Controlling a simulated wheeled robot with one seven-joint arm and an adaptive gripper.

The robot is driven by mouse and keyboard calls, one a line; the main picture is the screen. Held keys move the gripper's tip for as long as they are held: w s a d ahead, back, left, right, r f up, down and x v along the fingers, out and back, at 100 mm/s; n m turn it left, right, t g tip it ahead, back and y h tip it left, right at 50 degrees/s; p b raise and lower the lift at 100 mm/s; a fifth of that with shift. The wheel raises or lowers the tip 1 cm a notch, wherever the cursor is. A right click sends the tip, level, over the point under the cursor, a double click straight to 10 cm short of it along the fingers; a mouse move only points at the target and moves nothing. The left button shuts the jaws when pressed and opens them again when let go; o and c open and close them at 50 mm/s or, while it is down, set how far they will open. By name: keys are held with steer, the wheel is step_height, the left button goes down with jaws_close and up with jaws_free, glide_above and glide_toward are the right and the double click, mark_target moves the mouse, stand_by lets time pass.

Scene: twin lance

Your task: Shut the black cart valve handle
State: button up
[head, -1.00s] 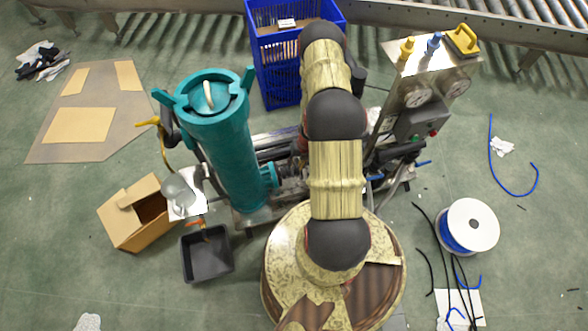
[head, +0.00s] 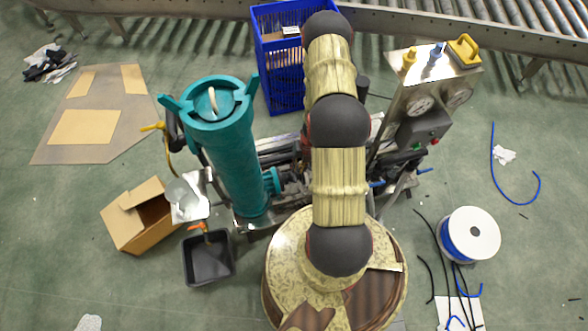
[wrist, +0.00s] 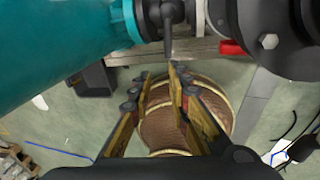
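A dark lever handle (wrist: 168,38) shows at the top middle of the wrist view, on a valve in the pipework beside the teal vessel (wrist: 60,25). It points down the picture, towards the gap between my fingertips. My gripper (wrist: 161,76) is open and looks empty, with its two yellow-and-black fingers apart just below the handle's end. I cannot tell whether either finger touches it. In the head view, the teal vessel (head: 234,160) stands upright left of my arm, which hides the gripper and the black handle.
A black flanged body (wrist: 285,35) and a red part (wrist: 231,47) lie right of the handle. A blue crate (head: 282,85) stands behind. A gauge panel (head: 425,85) rises at the right. A black tray (head: 208,265), cardboard box (head: 135,225) and cable spool (head: 470,234) stand on the floor.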

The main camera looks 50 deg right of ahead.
mark_target(294, 177)
steer(key=m, duration=0.2)
steer(key=w+a+f+m, duration=0.1)
steer(key=m, duration=0.2)
steer(key=w+a+f+m+p, duration=0.1)
steer(key=m, duration=0.1)
steer(key=shift+w+a+m+y, duration=0.15)
steer(key=shift+a+m+y, duration=0.15)
steer(key=shift+m, duration=0.1)
jaws_close()
steer(key=w+a+f+m+t+b, duration=0.15)
steer(key=w+f+m+b, duration=0.25)
steer(key=f+m, duration=0.65)
steer(key=shift+s+d+r+g, duration=0.15)
steer(key=shift+s+d+r, duration=0.2)
steer(key=shift+s+d, duration=0.25)
steer(key=shift+s+d+r+g, duration=0.1)
steer(key=shift+s+d+r, duration=0.2)
steer(key=shift+s+d, duration=0.25)
steer(key=shift+d, duration=0.1)
steer(key=shift+s+d, duration=0.5)
